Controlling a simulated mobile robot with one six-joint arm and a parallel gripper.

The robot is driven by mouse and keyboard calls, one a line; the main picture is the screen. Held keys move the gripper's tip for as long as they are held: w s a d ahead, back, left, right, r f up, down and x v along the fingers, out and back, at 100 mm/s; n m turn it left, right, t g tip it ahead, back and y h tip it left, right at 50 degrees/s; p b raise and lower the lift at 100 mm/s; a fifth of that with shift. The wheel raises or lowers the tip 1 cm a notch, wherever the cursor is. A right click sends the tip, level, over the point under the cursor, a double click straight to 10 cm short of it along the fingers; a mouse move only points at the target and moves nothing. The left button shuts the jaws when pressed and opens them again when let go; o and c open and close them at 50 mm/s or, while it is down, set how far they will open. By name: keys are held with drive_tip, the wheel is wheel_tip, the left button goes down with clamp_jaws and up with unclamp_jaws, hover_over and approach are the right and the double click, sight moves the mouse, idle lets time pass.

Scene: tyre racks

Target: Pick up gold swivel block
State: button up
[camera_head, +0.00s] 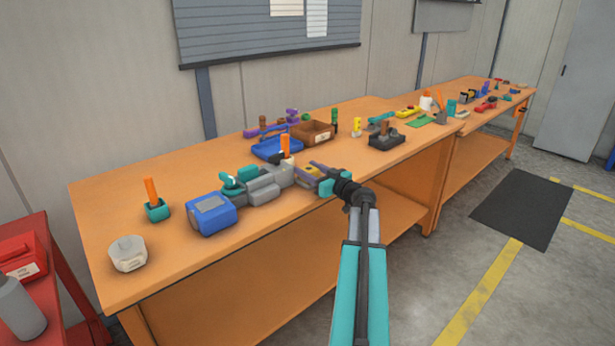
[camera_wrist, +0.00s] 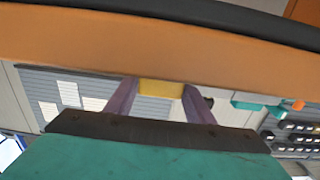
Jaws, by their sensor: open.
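A small gold block (camera_head: 312,171), which looks like the gold swivel block, sits near the front edge of the near orange workbench, just right of a grey vise. My gripper (camera_head: 309,173) reaches in low from the right, its purple fingers open around the block. In the wrist view the gold block (camera_wrist: 161,88) shows between the fingertips of my gripper (camera_wrist: 160,95), with no clear grip on it. The lower part of the block is hidden in the wrist view. I cannot tell whether either finger touches it.
The grey vise (camera_head: 262,186) and a blue box (camera_head: 211,214) stand to the left.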

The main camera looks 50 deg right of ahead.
drive_tip(key=shift+c, duration=0.3)
drive_tip(key=c, duration=0.9)
drive_tip(key=shift+r, duration=0.2)
drive_tip(key=shift+r, duration=1.15)
drive_tip(key=s+a, duration=0.2)
drive_tip(key=s+a+r+b, duration=0.1)
drive_tip(key=s+a, duration=0.1)
drive_tip(key=a, duration=0.1)
drive_tip(key=s+a+b, duration=0.1)
drive_tip(key=s+a, duration=0.1)
drive_tip(key=a, duration=0.1)
drive_tip(key=shift+s+a+r, duration=0.1)
drive_tip(key=shift+s+r, duration=0.2)
drive_tip(key=shift+r, duration=0.1)
drive_tip(key=shift+s+a+f+b, duration=0.1)
drive_tip(key=shift+a+b, duration=0.05)
drive_tip(key=shift+b, duration=0.95)
drive_tip(key=shift+s+a+b, duration=0.1)
drive_tip(key=shift+a+b, duration=0.05)
drive_tip(key=shift+b, duration=0.25)
